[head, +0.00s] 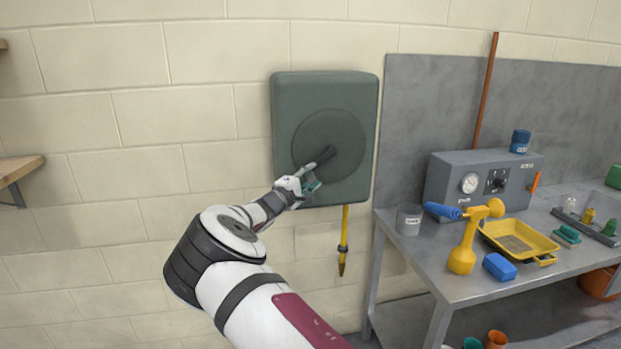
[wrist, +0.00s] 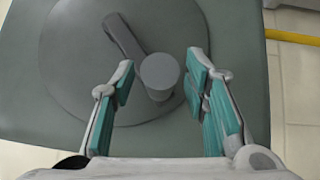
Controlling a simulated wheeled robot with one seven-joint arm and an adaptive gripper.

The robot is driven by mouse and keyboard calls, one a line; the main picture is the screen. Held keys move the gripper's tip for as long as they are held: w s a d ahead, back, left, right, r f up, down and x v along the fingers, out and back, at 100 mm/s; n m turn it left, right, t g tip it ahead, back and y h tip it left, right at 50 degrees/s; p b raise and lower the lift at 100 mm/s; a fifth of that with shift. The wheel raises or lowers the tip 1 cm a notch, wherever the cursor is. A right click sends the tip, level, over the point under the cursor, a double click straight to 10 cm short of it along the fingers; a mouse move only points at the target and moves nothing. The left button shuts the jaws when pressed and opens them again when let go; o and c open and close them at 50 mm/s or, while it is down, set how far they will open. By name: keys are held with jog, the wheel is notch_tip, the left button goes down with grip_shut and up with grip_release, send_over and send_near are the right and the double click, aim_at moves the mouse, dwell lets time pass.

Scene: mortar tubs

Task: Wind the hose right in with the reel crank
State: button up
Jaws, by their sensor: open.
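The hose reel is a dark green box (head: 290,100) on the block wall, with a round dark disc (head: 345,125) on its front. It fills most of the wrist view. The crank arm (wrist: 122,38) runs from the disc's middle to a round grey knob (wrist: 160,72), seen nearly end-on. A short yellow hose (head: 344,235) with a dark band and pointed tip hangs below the box. My gripper (head: 308,178) is at the lower left of the disc. In the wrist view my gripper (wrist: 160,78) is open, its teal-padded fingers on either side of the knob, with gaps showing.
A metal bench (head: 455,285) stands to the right, holding a grey gauge box (head: 455,165), a yellow sprayer (head: 468,240), a yellow tray (head: 545,258) and a blue block (head: 499,267). A wooden shelf (head: 20,167) is at left. The wall between is clear.

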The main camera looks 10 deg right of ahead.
jog(key=shift+w+d, duration=0.1)
jog(key=shift+d, duration=0.05)
grip_shut()
jog(key=shift+r, duration=0.15)
